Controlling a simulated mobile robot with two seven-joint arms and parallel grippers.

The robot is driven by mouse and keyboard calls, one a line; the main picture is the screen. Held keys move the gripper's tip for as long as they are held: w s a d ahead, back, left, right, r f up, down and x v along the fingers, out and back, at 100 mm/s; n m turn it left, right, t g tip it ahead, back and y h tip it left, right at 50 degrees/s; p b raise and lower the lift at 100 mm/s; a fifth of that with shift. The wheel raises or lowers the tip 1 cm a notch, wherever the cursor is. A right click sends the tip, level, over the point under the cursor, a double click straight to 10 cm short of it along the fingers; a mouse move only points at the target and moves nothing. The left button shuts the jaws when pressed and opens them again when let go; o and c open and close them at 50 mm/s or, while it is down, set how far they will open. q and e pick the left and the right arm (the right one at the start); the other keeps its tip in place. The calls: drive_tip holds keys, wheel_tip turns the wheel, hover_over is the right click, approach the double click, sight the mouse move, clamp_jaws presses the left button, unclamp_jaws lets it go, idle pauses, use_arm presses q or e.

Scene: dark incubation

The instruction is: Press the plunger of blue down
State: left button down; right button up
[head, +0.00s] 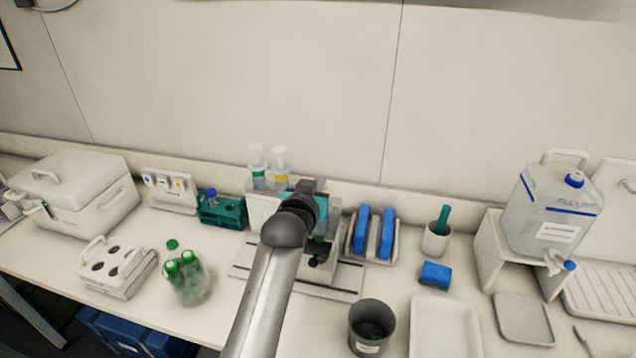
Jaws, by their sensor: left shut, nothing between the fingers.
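My left arm reaches up from the bottom middle. Its gripper (318,185) is at the back of the bench, with its fingers small and shut on nothing. Two pump bottles with white plungers stand to its left on a raised white stand: a green-labelled bottle (258,175) and a yellow-labelled bottle (281,179). Their plungers stand up. I see no blue-labelled pump bottle; my wrist and gripper cover the right part of the stand. I cannot tell whether the gripper touches anything there. My right gripper is out of view.
A teal rack (222,213) stands left of the stand. Blue items (361,231) sit in a holder to its right. In front are green-capped bottles (187,281), a dark grey cup (371,328) and a white tray (444,330). A blue-capped water container (552,208) stands far right.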

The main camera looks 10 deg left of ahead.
use_arm(q)
drive_tip(key=shift+f, duration=0.1)
wheel_tip(320, 180, down, 5)
drive_tip(key=shift+r+b, duration=0.2)
drive_tip(key=shift+b, duration=1)
drive_tip(key=shift+r, duration=0.1)
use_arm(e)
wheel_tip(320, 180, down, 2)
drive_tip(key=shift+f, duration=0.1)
use_arm(q)
drive_tip(key=shift+r, duration=0.15)
drive_tip(key=shift+r+p, duration=0.7)
drive_tip(key=shift+p, duration=0.2)
wheel_tip(320, 180, up, 3)
drive_tip(key=p, duration=0.2)
drive_tip(key=shift+p, duration=0.4)
drive_tip(key=b+v, duration=0.1)
drive_tip(key=v, duration=0.8)
drive_tip(key=shift+s+f, duration=0.2)
drive_tip(key=shift+s, duration=0.3)
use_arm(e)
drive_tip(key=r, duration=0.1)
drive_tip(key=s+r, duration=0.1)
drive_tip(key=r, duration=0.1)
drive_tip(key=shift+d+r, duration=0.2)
